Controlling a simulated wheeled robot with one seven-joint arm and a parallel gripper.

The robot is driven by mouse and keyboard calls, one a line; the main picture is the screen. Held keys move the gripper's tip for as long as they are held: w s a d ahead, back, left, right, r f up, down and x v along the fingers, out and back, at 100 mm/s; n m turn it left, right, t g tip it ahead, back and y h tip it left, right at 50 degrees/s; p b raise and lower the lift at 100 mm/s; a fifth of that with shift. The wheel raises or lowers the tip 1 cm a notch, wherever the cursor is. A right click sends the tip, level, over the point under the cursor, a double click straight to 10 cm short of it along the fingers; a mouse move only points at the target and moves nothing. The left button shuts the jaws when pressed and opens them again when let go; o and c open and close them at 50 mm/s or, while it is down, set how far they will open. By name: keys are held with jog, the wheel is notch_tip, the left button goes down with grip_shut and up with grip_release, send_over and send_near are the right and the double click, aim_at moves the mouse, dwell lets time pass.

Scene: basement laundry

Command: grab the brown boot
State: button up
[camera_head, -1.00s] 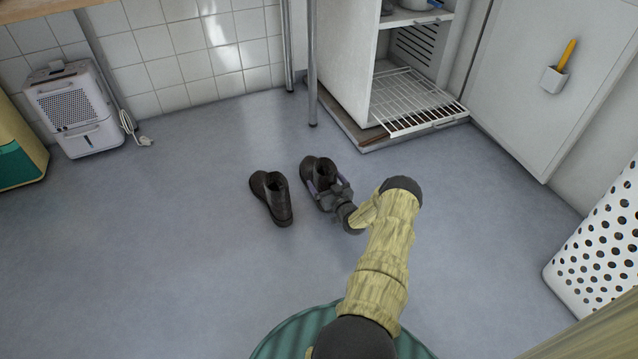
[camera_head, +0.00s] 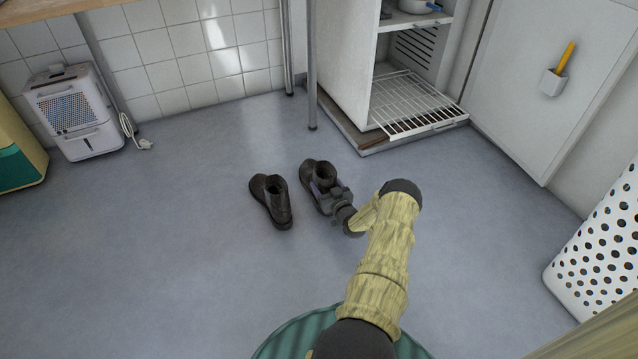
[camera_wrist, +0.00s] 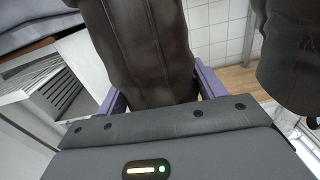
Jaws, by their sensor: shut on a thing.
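In the wrist view the held boot (camera_wrist: 145,50) fills the space between the two purple fingers. The left-hand boot (camera_head: 270,198) stands apart from the gripper, and part of it shows at the right of the wrist view (camera_wrist: 290,50). The hand hides part of the held boot.
An open white cabinet with a low wire rack (camera_head: 415,103) stands behind on the right. A thin metal leg (camera_head: 311,70) comes down behind the boots. A white dehumidifier (camera_head: 72,112) is at left, a white perforated basket (camera_head: 605,245) at right. The floor around the boots is clear.

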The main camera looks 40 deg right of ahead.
jog(key=shift+r, duration=0.1)
notch_tip(320, 180, up, 10)
jog(key=p, duration=0.7)
dwell(0.4)
